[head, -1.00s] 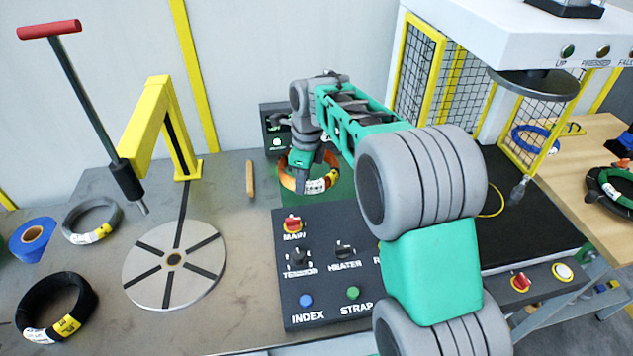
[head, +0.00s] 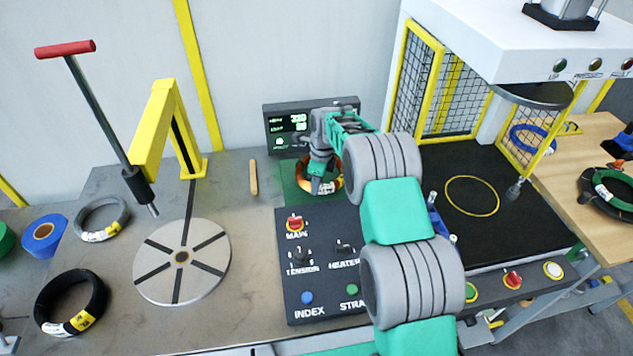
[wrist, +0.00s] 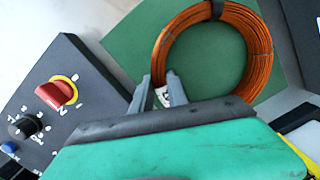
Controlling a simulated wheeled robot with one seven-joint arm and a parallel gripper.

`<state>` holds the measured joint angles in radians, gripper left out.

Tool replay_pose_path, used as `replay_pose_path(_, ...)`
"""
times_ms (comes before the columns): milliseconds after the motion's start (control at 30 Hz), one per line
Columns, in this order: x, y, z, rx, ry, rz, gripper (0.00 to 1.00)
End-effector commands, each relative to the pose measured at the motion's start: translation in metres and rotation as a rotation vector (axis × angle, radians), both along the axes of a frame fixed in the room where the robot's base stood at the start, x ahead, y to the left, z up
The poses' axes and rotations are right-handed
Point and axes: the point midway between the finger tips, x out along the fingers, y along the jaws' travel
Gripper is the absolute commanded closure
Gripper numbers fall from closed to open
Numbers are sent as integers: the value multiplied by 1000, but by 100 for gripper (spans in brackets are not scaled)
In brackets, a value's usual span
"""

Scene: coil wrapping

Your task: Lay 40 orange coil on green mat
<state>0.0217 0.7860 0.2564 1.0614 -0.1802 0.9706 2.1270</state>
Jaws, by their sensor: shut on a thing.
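The orange coil (head: 306,183) is over the green mat (head: 291,196) behind the control panel. In the wrist view the orange coil (wrist: 163,55) shows as a ring with a dark band at its top, and the green mat (wrist: 122,45) lies beneath and around it. My gripper (head: 318,186) is at the coil's near side. In the wrist view my gripper (wrist: 160,95) has its fingers around the coil's lower left rim by a white label. I cannot tell whether the coil touches the mat. My wrist hides part of it.
A control panel (head: 290,270) with knobs stands just in front of the mat. A display box (head: 288,128) stands behind it. A slotted turntable (head: 150,275), a grey coil (head: 76,222) and a black coil (head: 95,306) are at left. A caged press (head: 425,75) is at right.

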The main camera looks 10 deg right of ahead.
Motion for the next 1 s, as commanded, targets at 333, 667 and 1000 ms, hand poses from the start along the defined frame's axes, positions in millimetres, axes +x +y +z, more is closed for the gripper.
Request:
replay_pose_path(333,-1,0,-2,0,1,-1,70)
replay_pose_path(667,-1,0,-2,0,1,-1,59)
replay_pose_path(1000,-2,-6,50,0,-5,-2,59)
